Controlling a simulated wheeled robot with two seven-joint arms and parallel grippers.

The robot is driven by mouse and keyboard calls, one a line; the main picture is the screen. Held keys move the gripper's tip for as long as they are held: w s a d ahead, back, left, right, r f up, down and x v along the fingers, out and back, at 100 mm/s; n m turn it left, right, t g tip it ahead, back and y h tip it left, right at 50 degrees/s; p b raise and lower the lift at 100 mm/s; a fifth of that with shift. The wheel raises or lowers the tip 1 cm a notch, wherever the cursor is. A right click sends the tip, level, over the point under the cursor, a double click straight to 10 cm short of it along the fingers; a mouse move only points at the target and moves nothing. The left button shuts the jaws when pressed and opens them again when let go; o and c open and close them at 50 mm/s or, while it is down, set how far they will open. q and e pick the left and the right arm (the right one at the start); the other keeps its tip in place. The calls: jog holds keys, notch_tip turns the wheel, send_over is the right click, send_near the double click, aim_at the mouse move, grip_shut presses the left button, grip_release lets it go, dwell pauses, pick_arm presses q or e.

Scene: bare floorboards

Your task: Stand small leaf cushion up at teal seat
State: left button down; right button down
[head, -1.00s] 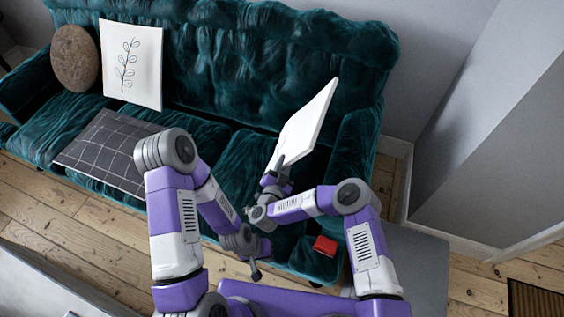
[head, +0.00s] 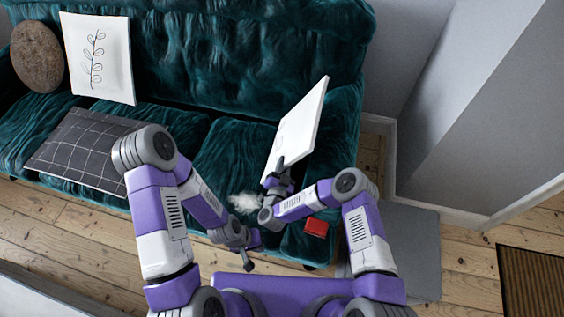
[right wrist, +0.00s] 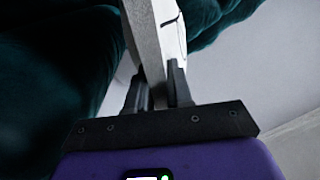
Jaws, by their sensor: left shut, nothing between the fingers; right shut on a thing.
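A white cushion (head: 298,125), seen nearly edge-on, is held tilted above the right end of the teal sofa seat (head: 225,155). A dark line shows on its pale face in the right wrist view (right wrist: 170,25); the rest of its print is hidden. My right gripper (head: 279,166) is shut on its lower edge, one finger on each side. Another white cushion with a leaf drawing (head: 97,60) stands upright against the sofa back at the left. My left gripper (head: 248,262) is shut and empty, low in front of the sofa.
A round brown cushion (head: 37,58) leans at the sofa's left end. A dark checked cushion (head: 80,150) lies on the left seat. A fluffy white thing (head: 244,202) and a red thing (head: 316,227) are on the seat's front. A wall stands right of the sofa.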

jog(key=c, duration=0.9)
grip_release()
jog(key=shift+c, duration=0.2)
jog(key=shift+f, duration=0.1)
notch_tip(320, 180, up, 10)
jog(key=p, duration=0.4)
